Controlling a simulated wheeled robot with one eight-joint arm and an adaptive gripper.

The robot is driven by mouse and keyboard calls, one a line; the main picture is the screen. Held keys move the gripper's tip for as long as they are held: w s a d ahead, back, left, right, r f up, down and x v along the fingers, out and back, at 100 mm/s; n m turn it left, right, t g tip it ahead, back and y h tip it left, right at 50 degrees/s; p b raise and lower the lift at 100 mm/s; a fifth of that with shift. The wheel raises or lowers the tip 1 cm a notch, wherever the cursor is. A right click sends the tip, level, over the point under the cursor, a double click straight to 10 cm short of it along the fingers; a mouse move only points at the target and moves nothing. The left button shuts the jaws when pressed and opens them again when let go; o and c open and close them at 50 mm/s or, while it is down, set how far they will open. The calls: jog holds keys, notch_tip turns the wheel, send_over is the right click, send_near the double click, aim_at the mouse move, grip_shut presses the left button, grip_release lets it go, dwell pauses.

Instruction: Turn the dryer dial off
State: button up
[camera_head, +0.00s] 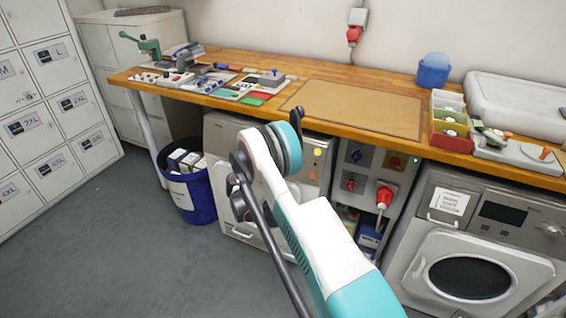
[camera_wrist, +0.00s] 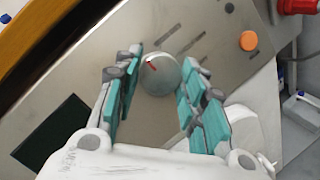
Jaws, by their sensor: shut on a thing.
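The dryer dial (camera_wrist: 160,76) is a round silver knob with a red mark near its upper left edge, on a grey metal panel in the wrist view. My gripper (camera_wrist: 158,82) has its teal-padded fingers on either side of the dial and is shut on it. The dryer (camera_head: 222,133) stands under the wooden counter in the head view, mostly behind my arm. Its dial and my fingertips are hidden there. An orange button (camera_wrist: 248,40) sits to the right of the dial. A dark display (camera_wrist: 50,135) lies at lower left.
The wooden counter (camera_head: 290,95) overhangs the dryer. Right of the dryer are sockets with a red plug (camera_head: 384,196), then a second machine (camera_head: 470,265). A blue bin (camera_head: 190,195) stands to the left. The grey floor (camera_head: 110,255) in front is clear.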

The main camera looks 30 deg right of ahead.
jog(key=shift+m, duration=0.5)
jog(key=o, duration=1.1)
jog(key=shift+c, duration=0.2)
jog(key=shift+a, duration=0.1)
jog(key=v, duration=1.2)
jog(key=shift+r, duration=0.2)
